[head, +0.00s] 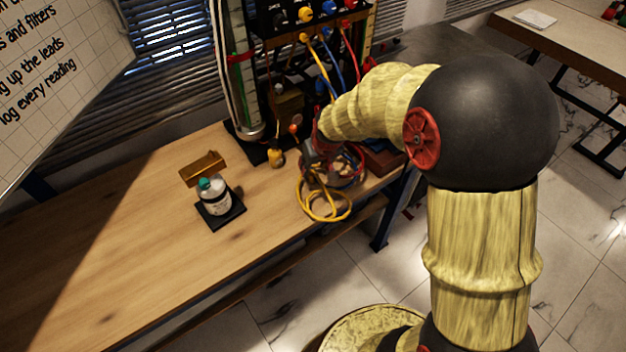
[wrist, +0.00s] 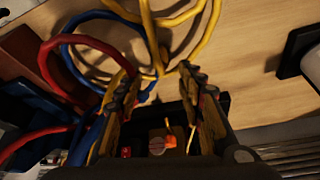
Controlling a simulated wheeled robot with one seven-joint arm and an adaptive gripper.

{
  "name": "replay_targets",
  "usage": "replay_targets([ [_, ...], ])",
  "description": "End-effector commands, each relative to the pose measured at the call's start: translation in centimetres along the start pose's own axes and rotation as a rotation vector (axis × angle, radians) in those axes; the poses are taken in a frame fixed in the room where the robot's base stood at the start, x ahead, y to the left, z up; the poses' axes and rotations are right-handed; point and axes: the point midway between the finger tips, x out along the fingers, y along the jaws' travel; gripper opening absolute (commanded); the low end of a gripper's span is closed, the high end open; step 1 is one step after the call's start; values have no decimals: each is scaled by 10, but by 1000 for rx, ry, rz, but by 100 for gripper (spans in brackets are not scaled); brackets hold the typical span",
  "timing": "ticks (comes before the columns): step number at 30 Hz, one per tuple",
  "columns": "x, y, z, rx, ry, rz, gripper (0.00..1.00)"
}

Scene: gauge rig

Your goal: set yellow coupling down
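The yellow hose (head: 322,212) lies in loops by the bench's front edge, below my gripper (head: 318,150). In the wrist view the yellow hose (wrist: 148,30) runs toward the space between my fingertips (wrist: 160,78). The fingers are apart, with bare wood and a blue hose end (wrist: 148,93) showing between them; I see nothing clamped. I cannot clearly make out the yellow coupling on the hose. A small yellow fitting (head: 277,158) stands on the bench left of my gripper; I cannot tell whether it is the coupling.
The gauge rig (head: 290,60) stands behind my gripper with yellow, blue and red hoses hanging from it. A bottle (head: 214,198) on a black pad and a brass-coloured block (head: 203,168) are to the left. The bench's left part (head: 110,255) is clear.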

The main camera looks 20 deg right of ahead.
Motion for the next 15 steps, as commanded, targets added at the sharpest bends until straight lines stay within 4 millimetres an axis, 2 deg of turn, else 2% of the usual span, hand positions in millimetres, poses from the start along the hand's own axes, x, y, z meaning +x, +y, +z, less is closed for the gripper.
replay_targets([
  [1, 8, 0, 1, 0, -2, 0, 39],
  [7, 23, -1, 3, 0, -1, 0, 39],
  [15, 59, -2, 6, 0, -1, 0, 39],
])
